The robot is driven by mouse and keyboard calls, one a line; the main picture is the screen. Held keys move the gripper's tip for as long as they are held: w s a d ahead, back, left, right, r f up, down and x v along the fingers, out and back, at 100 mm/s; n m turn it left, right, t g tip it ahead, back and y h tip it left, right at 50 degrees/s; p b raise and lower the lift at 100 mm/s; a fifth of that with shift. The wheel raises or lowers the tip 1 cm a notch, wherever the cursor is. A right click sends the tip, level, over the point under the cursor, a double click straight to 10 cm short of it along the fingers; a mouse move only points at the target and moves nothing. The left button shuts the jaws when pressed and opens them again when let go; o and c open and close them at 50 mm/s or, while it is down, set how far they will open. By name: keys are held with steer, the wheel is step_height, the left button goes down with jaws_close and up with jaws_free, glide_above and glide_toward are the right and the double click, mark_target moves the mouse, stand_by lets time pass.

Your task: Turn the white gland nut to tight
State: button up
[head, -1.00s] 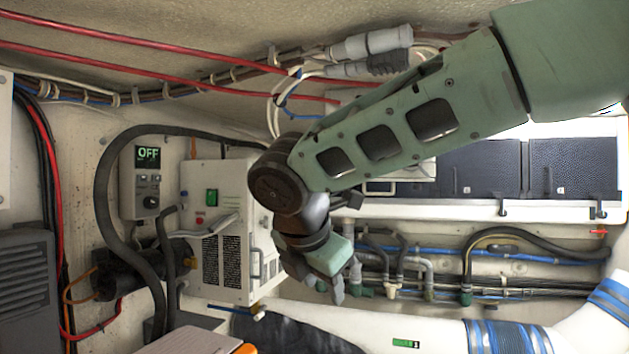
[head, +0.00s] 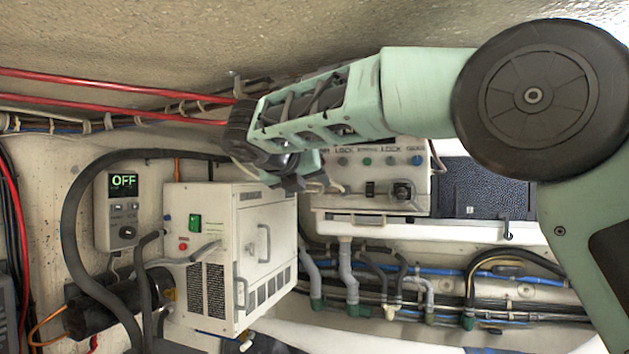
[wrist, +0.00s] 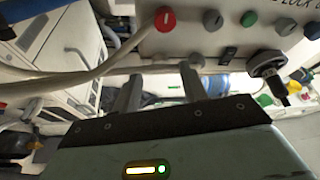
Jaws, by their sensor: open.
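My gripper (wrist: 157,76) is open and empty, its two grey fingers apart in the wrist view. In the head view my gripper (head: 312,183) is at the left side of a cream control box (head: 375,172). A pale round fitting (wrist: 194,62) at the box's lower edge shows just beyond the right fingertip in the wrist view. It may be the white gland nut, but I cannot tell for sure. I cannot tell whether the finger touches it. In the head view I cannot make out the nut; my arm covers that side of the box.
The box face carries a red button (wrist: 165,19), several coloured buttons and a black knob (wrist: 268,66). A pale cable (wrist: 75,80) crosses left of my fingers. A white cabinet (head: 228,250) stands left, with a black hose (head: 72,240) beside it. Pipes run below the box.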

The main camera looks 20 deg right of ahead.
mark_target(321, 190)
steer(key=shift+p+x, duration=0.35)
steer(key=shift+x, duration=1)
jaws_close()
